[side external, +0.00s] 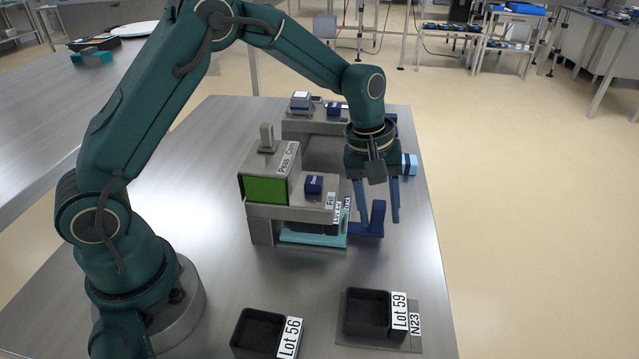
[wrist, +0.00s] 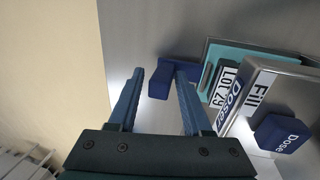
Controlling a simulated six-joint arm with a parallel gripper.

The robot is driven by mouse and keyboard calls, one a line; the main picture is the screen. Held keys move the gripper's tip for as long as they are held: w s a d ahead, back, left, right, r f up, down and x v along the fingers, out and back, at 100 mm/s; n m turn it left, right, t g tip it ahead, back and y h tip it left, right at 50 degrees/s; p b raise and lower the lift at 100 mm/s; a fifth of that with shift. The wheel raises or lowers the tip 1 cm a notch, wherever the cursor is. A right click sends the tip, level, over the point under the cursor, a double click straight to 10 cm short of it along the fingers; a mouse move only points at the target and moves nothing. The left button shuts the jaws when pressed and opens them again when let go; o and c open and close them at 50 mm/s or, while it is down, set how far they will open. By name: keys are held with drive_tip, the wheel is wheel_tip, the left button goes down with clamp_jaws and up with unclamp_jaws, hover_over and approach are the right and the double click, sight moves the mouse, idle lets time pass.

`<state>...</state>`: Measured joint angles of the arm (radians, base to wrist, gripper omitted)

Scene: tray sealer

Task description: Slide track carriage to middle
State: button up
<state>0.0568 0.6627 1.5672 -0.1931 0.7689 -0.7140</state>
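A dark blue upright handle (side external: 377,217) on a flat bar juts from the right end of the machine's low track, by the teal carriage plate (side external: 312,238). I take the handle to belong to the track carriage. In the wrist view the handle (wrist: 160,82) shows between my fingertips, with its bar running right towards the teal plate (wrist: 212,72). My gripper (side external: 378,216) points down with its fingers apart, one on each side of the handle in the picture. Whether either finger touches it, I cannot tell.
The grey machine (side external: 270,170) has a green screen, a "Fill" label and a dark blue "Dose" button (side external: 313,185). Two black trays, "Lot 56" (side external: 238,344) and "Lot 59" (side external: 350,318), lie in front. Another unit (side external: 312,125) stands behind. The table edge is close on the right.

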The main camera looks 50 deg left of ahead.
drive_tip(key=shift+r, duration=0.1)
drive_tip(key=shift+r, duration=3.45)
drive_tip(key=shift+r, duration=0.25)
drive_tip(key=s+a+r+m+t, duration=0.2)
drive_tip(key=s+a+r+t, duration=0.15)
drive_tip(key=s+r, duration=0.6)
drive_tip(key=s+f+m, duration=0.2)
drive_tip(key=s+m, duration=0.1)
drive_tip(key=s, duration=0.2)
drive_tip(key=s+a+f+m+y, duration=0.1)
drive_tip(key=s+f+m, duration=0.2)
drive_tip(key=s+m, duration=0.1)
drive_tip(key=shift+s+a+y, duration=0.2)
drive_tip(key=shift+s+y, duration=0.1)
drive_tip(key=shift+s, duration=0.45)
